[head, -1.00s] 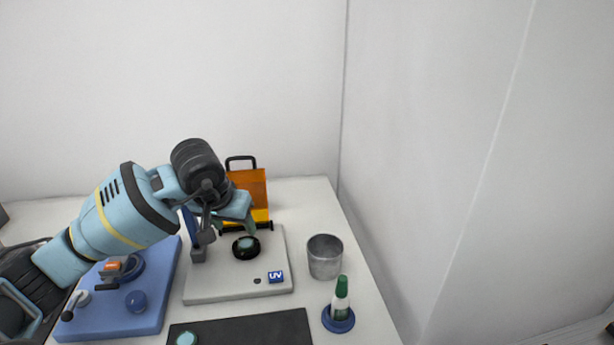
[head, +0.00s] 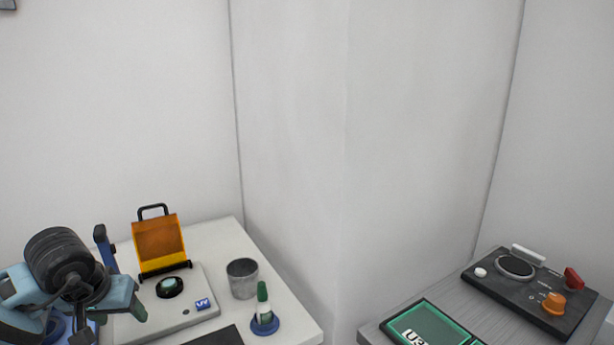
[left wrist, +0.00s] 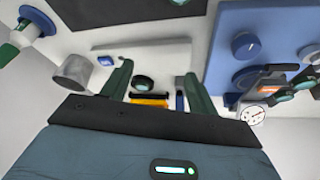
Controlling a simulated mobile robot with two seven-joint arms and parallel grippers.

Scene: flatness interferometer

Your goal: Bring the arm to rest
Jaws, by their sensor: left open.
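My left gripper (head: 112,325) is at the lower left in the head view, above the left part of the white table. In the left wrist view its two green fingers (left wrist: 158,85) stand apart with nothing between them that they touch. The UV station (head: 150,322) with its raised orange shield (head: 160,243) lies just right of the gripper. A black ring with a dark green disc (head: 170,287) sits on the station, apart from the fingers. My right gripper is not in view.
A grey metal cup (head: 242,278) and a green-capped bottle (head: 263,299) in a blue holder stand near the table's right edge. A blue base with a knob (left wrist: 245,45) shows in the left wrist view. A grey table (head: 400,312) stands at right, with a black control box (head: 530,290).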

